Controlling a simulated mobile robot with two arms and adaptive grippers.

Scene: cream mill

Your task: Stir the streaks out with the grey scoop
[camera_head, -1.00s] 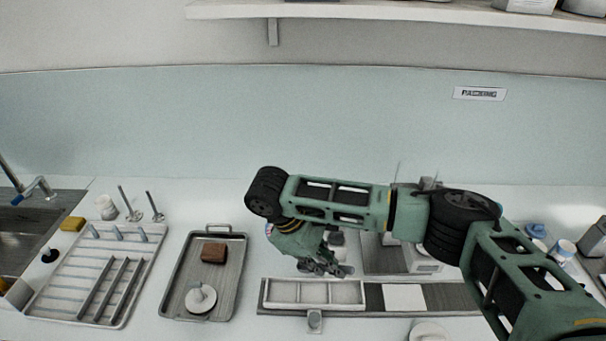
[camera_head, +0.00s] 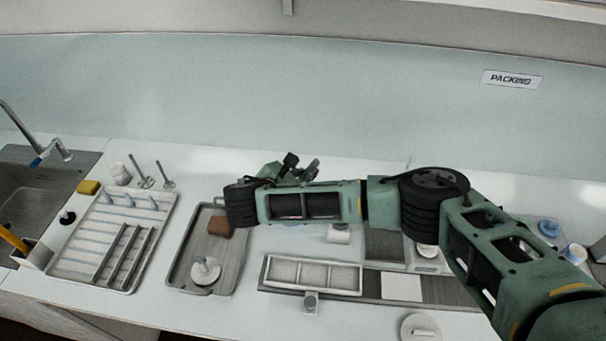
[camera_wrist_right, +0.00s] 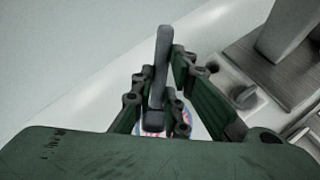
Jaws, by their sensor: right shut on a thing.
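My right gripper (camera_head: 300,170) is at the end of the green arm that reaches across the head view from the right, above the back of the counter. In the right wrist view the gripper (camera_wrist_right: 160,98) is shut on a grey bar-shaped handle (camera_wrist_right: 162,55), which I take to be the grey scoop. The scoop's working end is hidden. A round thing with red, white and blue patches (camera_wrist_right: 188,133) shows partly below the fingers; I cannot tell whether the scoop touches it. No streaks show clearly. My left gripper is not in view.
A grey tray (camera_head: 180,268) holds a brown block (camera_head: 220,226) and a white knobbed lid (camera_head: 205,272). A slatted drying rack (camera_head: 75,250) and sink (camera_head: 35,195) are at left. A three-part white tray (camera_head: 312,275) lies in front of my arm. The back strip of counter is mostly clear.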

